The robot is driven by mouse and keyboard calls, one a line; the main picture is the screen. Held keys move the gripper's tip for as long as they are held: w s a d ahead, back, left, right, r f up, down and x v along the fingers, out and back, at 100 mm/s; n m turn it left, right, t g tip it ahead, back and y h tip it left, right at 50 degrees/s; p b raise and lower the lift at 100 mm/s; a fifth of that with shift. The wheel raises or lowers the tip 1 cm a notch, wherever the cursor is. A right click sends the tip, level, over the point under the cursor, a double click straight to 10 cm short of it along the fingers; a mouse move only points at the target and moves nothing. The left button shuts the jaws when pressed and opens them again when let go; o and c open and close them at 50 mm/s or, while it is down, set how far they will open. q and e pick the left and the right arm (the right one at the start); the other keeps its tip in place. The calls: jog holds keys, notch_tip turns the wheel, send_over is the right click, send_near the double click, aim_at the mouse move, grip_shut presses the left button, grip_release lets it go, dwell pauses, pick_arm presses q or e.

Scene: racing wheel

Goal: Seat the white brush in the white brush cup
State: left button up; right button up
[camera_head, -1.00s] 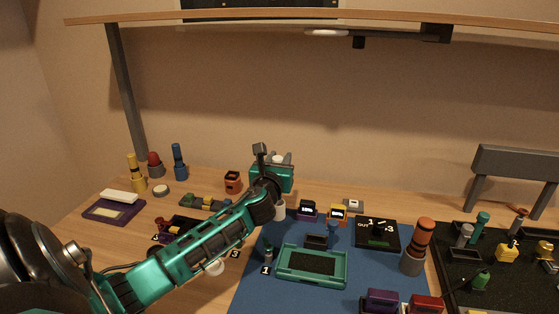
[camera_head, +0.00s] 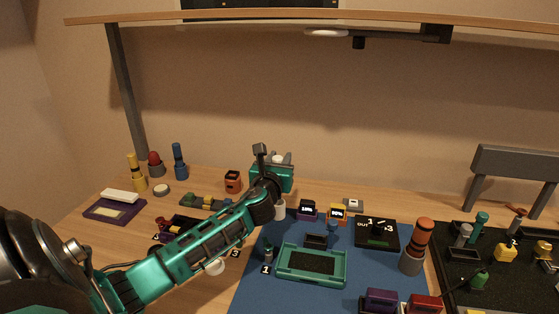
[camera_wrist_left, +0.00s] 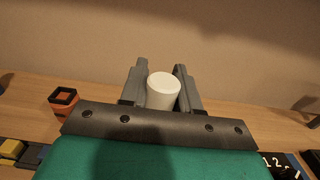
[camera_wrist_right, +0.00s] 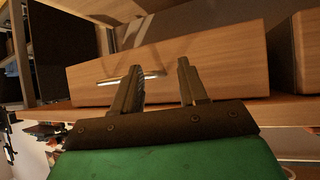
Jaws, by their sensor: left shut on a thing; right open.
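My left gripper (camera_head: 275,157) is shut on the white brush, whose round white top (camera_wrist_left: 163,88) stands upright between the fingers in the left wrist view. In the head view the brush's white top (camera_head: 278,159) shows just above the green gripper body. A pale cylindrical piece (camera_head: 280,211) shows directly under that gripper at the mat's back left edge; I cannot tell whether it is the white brush cup or the brush's lower part. The gripper hides the join. My right gripper (camera_wrist_right: 158,80) is open and empty, in front of a wooden drawer front.
A yellow brush (camera_head: 137,174), a blue brush (camera_head: 179,162) and an orange cup (camera_head: 233,181) stand at the back left. A green tray (camera_head: 312,280) lies on the blue mat (camera_head: 250,294). An orange-topped brush (camera_head: 421,236) stands in a grey cup to the right.

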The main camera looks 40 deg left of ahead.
pick_arm(q)
jog(key=shift+p, duration=0.4)
dwell(0.5)
jog(key=shift+f+b, duration=2.25)
jog(key=shift+f, duration=0.65)
jog(key=o, duration=1.1)
jog(key=shift+r, duration=0.1)
jog(key=p+v, duration=0.1)
jog(key=v, duration=1.2)
